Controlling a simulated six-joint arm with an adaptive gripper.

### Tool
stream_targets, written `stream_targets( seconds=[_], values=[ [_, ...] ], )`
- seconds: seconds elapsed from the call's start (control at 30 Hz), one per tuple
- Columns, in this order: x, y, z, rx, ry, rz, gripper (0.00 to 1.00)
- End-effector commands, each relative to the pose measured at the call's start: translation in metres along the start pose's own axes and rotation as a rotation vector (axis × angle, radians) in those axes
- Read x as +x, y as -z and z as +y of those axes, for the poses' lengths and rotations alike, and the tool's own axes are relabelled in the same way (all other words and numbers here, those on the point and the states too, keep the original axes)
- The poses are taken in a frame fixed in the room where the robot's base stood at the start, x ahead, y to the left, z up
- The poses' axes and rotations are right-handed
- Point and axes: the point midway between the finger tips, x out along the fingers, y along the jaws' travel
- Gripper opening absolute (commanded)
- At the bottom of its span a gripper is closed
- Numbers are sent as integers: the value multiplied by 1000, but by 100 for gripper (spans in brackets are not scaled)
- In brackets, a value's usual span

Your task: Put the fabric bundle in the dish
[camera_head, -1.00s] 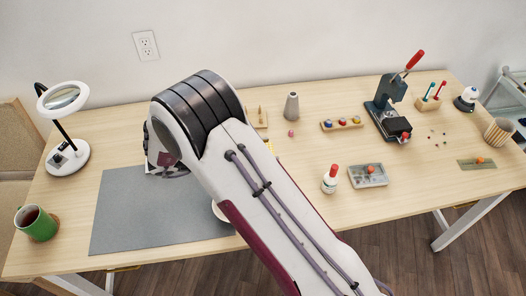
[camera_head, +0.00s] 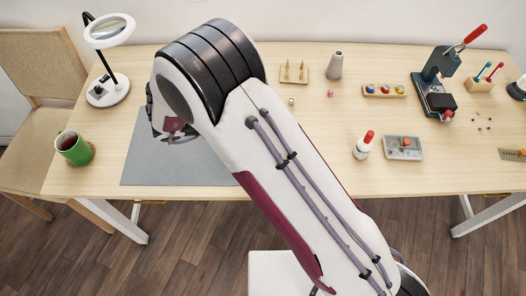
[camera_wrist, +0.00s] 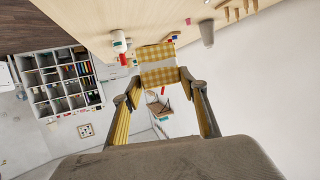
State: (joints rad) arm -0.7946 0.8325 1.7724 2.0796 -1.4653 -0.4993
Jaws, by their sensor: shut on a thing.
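The fabric bundle (camera_wrist: 158,52) is yellow-and-white checked cloth with a pale band around its middle. In the wrist view it sits between the fingertips of my gripper (camera_wrist: 161,80), which is shut on it. In the head view my arm hides the bundle and most of the gripper; only a dark part of the wrist shows at the arm's left, over the grey mat (camera_head: 150,168). I cannot make out the dish in either current view; my arm covers the middle of the table.
A green mug (camera_head: 73,149) and a magnifier lamp (camera_head: 108,90) stand at the left. A red-capped bottle (camera_head: 363,147) and a grey compartment tray (camera_head: 403,148) are right of my arm. A grey cone (camera_head: 334,66), peg block (camera_head: 294,73) and press (camera_head: 437,85) stand at the back.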

Motion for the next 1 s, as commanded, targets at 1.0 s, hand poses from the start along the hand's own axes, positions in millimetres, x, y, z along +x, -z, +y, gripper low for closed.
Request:
stream_targets(
  seconds=[1.0],
  values=[
    [-53,-24,38,-86,257,-5,29]
  ],
)
